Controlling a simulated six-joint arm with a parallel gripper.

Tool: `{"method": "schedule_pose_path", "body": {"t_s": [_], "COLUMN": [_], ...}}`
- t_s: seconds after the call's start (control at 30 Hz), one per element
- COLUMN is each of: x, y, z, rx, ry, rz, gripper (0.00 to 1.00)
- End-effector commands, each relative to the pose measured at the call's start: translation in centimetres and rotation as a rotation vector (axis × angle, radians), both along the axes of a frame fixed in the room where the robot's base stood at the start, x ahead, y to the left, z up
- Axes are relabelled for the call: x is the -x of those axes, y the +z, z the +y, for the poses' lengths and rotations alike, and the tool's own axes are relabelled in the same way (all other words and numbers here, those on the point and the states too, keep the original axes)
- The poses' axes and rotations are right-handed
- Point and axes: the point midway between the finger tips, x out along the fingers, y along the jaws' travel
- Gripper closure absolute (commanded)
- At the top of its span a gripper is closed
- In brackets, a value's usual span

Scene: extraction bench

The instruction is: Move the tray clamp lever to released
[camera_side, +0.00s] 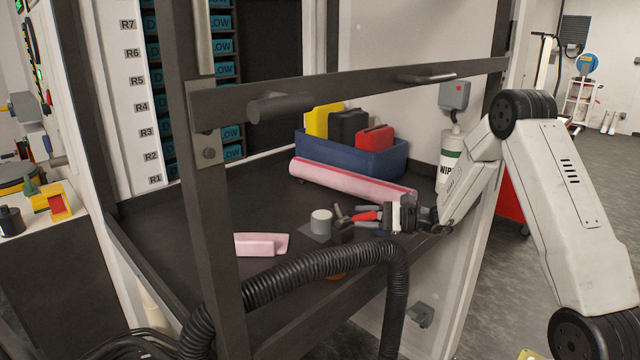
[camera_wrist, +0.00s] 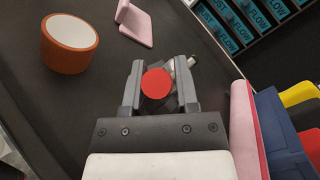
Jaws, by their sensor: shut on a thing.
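The clamp lever shows as a red grip (camera_side: 364,216) beside a dark upright block (camera_side: 342,233) on the dark bench tray (camera_side: 190,215) in the side view. My gripper (camera_side: 370,217) reaches in from the right and is shut on the red grip. In the wrist view the red round end of the lever (camera_wrist: 157,83) sits between the two fingers of my gripper (camera_wrist: 158,88). Part of the clamp's metal and dark body shows just beyond the fingertips. The rest of the clamp is hidden by the red end and the fingers.
A black ribbed hose (camera_side: 300,268) arches in front. A grey frame bar (camera_side: 350,88) crosses above. A pink roll (camera_side: 350,180) and blue bin (camera_side: 350,155) stand behind. A pink piece (camera_side: 260,244) lies left. An orange, white-topped roll (camera_wrist: 68,50) is at left in the wrist view.

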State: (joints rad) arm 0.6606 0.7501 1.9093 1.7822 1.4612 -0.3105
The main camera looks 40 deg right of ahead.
Motion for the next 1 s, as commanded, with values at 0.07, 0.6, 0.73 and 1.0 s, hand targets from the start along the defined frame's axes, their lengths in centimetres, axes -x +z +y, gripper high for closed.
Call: {"method": "schedule_pose_path", "body": {"t_s": [0.07,0.6,0.73,1.0], "x": [0.02,0.26,0.37,0.37], "y": [0.01,-0.45,-0.58,-0.55], "z": [-0.02,-0.02,-0.04,-0.04], "rx": [0.000,-0.001,-0.001,-0.001], "ry": [0.000,0.000,0.000,-0.001], "rz": [0.000,-0.053,-0.080,-0.081], "gripper": [1.00,1.00,1.00,0.53]}}
